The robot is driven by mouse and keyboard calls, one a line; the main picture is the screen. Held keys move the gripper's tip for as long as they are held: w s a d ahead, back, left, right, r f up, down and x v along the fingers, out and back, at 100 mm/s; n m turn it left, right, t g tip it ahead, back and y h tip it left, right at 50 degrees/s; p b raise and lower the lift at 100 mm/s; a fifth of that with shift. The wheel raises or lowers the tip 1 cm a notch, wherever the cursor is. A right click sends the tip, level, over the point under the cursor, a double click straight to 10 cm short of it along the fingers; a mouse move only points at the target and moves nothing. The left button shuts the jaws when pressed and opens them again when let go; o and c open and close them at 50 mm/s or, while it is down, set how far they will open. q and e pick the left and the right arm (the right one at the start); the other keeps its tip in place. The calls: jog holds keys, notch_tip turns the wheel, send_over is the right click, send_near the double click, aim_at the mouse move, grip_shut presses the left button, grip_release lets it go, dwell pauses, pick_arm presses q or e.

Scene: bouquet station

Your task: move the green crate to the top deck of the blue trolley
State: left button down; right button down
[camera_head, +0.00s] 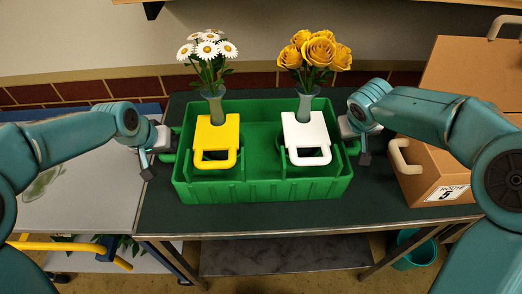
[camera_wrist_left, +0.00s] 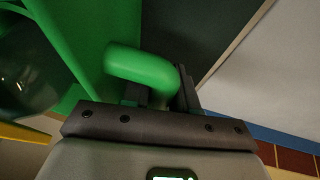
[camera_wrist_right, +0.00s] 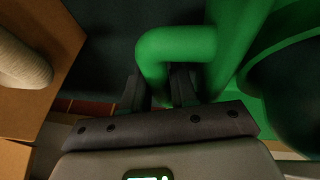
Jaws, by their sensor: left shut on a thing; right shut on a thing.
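The green crate (camera_head: 262,190) stands on the dark worktop in the head view. It holds two vases of flowers in carriers, a yellow carrier (camera_head: 217,137) with white daisies and a white carrier (camera_head: 306,136) with orange roses. My left gripper (camera_head: 160,152) is shut on the crate's left handle, which shows in the left wrist view (camera_wrist_left: 143,66). My right gripper (camera_head: 352,140) is shut on the right handle, which shows in the right wrist view (camera_wrist_right: 178,46). The blue trolley's pale top deck (camera_head: 80,190) is at the left, beside the worktop, and looks bare apart from a faint green leaf print.
A cardboard box (camera_head: 440,175) marked Route 5 stands right of the crate, close to my right arm. A teal bucket (camera_head: 415,252) is on the floor below. A yellow bar (camera_head: 65,246) runs along the trolley's front. Dark worktop (camera_head: 180,215) is bare in front of the crate.

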jog(key=shift+r, duration=0.1)
